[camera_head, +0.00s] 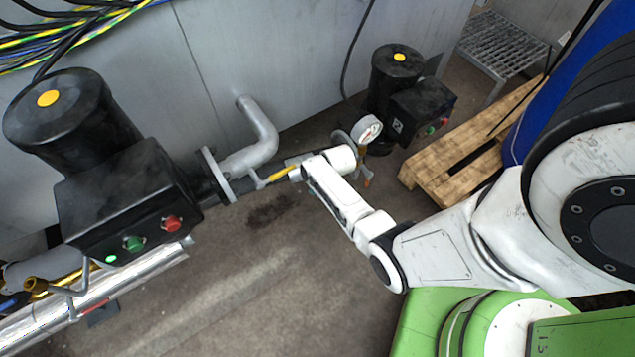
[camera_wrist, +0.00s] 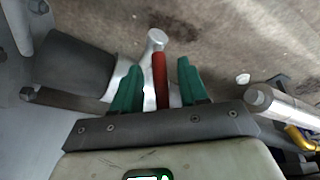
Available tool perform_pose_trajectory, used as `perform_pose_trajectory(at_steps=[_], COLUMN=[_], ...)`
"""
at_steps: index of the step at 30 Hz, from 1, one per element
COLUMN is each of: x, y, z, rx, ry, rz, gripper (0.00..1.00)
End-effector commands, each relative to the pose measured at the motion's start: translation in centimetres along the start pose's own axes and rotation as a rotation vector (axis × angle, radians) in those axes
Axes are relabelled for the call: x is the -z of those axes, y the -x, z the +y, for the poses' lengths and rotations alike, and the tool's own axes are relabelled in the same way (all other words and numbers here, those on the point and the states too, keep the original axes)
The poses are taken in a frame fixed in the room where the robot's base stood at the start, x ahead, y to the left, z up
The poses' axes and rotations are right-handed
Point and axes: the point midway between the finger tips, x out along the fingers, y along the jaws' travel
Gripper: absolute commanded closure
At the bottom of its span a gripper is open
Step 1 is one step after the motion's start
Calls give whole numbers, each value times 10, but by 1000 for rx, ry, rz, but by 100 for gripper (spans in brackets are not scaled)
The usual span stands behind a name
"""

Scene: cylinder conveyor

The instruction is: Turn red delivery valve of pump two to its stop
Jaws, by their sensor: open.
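In the wrist view, the red valve lever (camera_wrist: 160,78) extends from a silver hub (camera_wrist: 157,38) toward my gripper. My gripper (camera_wrist: 156,78) is open, with one green finger on each side of the lever. Small gaps show between the lever and both fingers, so it is not clamped. In the head view, the end of my arm is by the pipework between the two pumps, and I cannot make out the fingers. A small orange-red handle (camera_head: 366,183) shows below the gauge at the right pump (camera_head: 397,65). I cannot tell which pump is pump two.
The left pump (camera_head: 60,120) has a button box in front. A yellow lever (camera_head: 284,173) sits on the pipe left of my wrist. A pressure gauge (camera_head: 367,129) stands close right. A wooden pallet (camera_head: 455,150) lies further right. The floor in front is clear.

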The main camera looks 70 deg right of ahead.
Motion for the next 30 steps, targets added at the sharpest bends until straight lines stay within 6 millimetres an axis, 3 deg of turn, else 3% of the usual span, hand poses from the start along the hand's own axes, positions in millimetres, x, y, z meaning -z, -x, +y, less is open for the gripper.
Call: perform_pose_trajectory(at_steps=[7, 21, 30], x=[0, 0, 0], y=[17, 95, 108], z=[0, 0, 0], rx=[-1, -1, 1], ry=[1, 0, 0], rz=[0, 0, -1], gripper=[57, 57, 57])
